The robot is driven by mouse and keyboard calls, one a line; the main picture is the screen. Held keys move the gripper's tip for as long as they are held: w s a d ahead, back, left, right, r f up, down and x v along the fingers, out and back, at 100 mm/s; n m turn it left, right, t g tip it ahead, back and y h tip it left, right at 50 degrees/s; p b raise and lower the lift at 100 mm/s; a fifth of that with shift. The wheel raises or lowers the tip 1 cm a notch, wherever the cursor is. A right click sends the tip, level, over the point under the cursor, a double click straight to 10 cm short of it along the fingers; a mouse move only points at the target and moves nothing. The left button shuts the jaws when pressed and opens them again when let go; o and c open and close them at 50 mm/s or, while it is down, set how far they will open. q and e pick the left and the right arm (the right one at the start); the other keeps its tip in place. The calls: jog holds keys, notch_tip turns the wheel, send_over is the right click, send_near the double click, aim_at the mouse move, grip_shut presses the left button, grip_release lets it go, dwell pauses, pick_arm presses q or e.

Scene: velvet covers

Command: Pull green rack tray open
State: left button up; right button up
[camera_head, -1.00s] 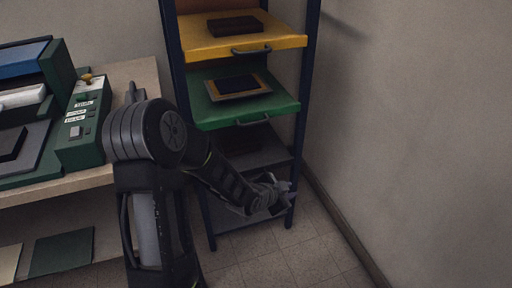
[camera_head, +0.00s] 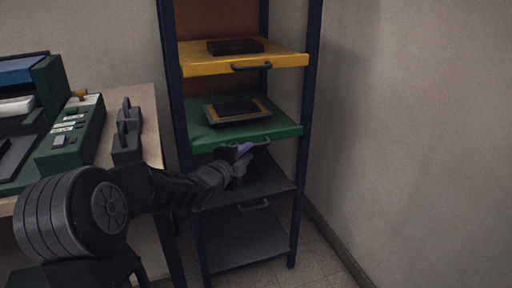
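The green rack tray (camera_head: 276,128) sits in the dark blue rack, below the yellow tray. A tan and black flat item (camera_head: 237,109) lies on it. Its dark handle (camera_head: 262,142) is on the front edge. My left gripper (camera_head: 243,152) is at the left end of that handle, just under the tray's front edge. Its fingers are small and dark against the shelf, so I cannot tell whether they are open or closed on the handle. My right gripper is out of view.
The yellow tray (camera_head: 290,59) above holds a dark box (camera_head: 235,46). Grey shelves (camera_head: 245,240) are below. A table with a green machine (camera_head: 78,135) and dark handled blocks (camera_head: 128,140) stands at left. A bare wall (camera_head: 420,130) closes the right side.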

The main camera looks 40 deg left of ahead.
aim_at(255, 147)
pick_arm(q)
jog(key=x, duration=0.6)
jog(key=shift+w+f+b, duration=0.1)
jog(key=shift+w+b, duration=0.15)
jog(key=shift+b, duration=0.1)
grip_shut()
dwell(1.1)
